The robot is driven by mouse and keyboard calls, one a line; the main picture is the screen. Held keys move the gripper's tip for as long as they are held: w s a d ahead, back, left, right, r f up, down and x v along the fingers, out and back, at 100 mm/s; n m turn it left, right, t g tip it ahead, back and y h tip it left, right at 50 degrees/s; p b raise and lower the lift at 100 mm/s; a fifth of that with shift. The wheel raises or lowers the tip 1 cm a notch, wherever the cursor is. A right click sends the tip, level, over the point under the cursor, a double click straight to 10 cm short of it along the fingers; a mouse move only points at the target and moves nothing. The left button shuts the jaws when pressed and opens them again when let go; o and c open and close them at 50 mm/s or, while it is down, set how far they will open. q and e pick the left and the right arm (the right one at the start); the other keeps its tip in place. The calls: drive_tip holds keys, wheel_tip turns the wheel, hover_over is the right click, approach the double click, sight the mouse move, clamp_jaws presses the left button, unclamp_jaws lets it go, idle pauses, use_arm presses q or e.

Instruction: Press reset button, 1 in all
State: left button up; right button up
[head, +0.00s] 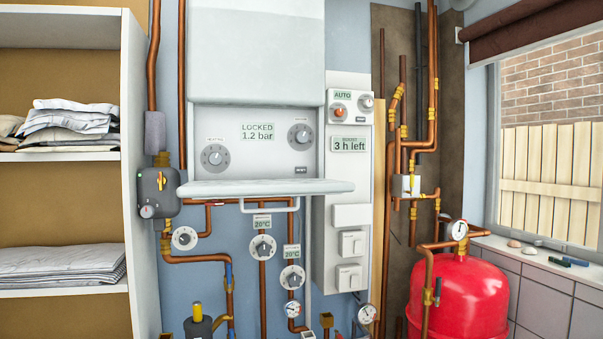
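The white boiler (255,50) hangs on the blue wall in the middle of the head view. Its recessed control panel (258,163) carries a display (257,132) reading "LOCKED 1.2 bar". A left dial (215,157) and a right dial (300,135) flank the display. Neither of my grippers is in view.
A flap (265,187) juts out below the panel. A white control box (350,105), showing "AUTO" and "3 h left", stands right of the boiler. Shelves with folded cloth (70,122) are at left. A red tank (460,300) and copper pipes fill the right.

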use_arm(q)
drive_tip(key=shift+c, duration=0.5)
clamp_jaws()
